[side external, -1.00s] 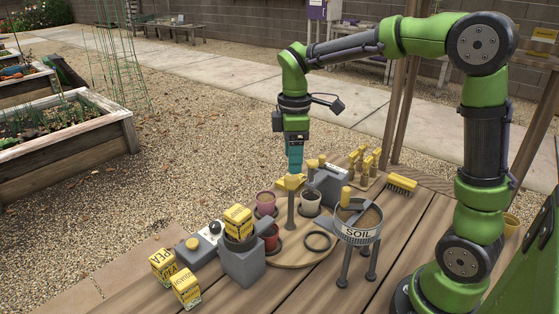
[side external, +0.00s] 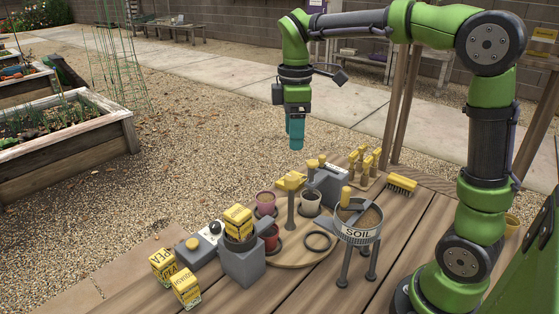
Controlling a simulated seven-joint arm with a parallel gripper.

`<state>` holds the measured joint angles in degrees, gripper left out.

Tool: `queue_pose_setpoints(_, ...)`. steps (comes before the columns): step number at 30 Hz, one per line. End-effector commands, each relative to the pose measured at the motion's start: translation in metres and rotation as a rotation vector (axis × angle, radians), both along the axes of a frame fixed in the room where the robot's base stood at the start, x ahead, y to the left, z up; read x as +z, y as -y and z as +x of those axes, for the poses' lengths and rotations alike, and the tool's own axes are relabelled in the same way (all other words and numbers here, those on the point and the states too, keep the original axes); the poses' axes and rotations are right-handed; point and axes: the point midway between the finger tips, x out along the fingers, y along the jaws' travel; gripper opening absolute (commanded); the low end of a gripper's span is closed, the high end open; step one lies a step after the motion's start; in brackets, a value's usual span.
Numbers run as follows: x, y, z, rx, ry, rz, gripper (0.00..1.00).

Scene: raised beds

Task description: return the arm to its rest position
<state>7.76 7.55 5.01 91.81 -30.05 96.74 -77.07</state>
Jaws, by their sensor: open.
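My gripper (side external: 296,143) hangs from the green and grey arm, pointing down, with teal fingers. It is open and I see nothing held in it. It is in the air above the far side of the wooden table (side external: 318,274), clear of everything below. The nearest thing under it is a yellow-topped post (side external: 291,184), with a visible gap between them.
Below stand small pots (side external: 311,201), a soil sieve (side external: 357,232) on legs, a grey stand (side external: 241,262) with a yellow box on top, seed boxes (side external: 186,289) and a yellow brush (side external: 401,183). Wooden posts (side external: 397,100) rise right of the gripper. Air around it is free.

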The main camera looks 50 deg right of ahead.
Motion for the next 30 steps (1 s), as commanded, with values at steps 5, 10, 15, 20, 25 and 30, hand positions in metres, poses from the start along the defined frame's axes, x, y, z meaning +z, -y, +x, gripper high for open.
queue_pose_setpoints(5,-0.038,0.000,0.000,0.001,-0.006,0.000,0.63)
queue_pose_setpoints(10,-0.072,0.000,-0.001,0.000,-0.006,0.001,0.63)
queue_pose_setpoints(15,-0.106,0.000,-0.001,0.000,-0.006,0.001,0.63)
queue_pose_setpoints(20,-0.110,0.000,0.000,-0.150,0.001,0.001,0.63)
queue_pose_setpoints(25,-0.110,-0.001,0.000,-0.351,0.001,0.001,0.63)
queue_pose_setpoints(30,-0.110,-0.001,0.000,-0.549,0.000,0.000,0.63)
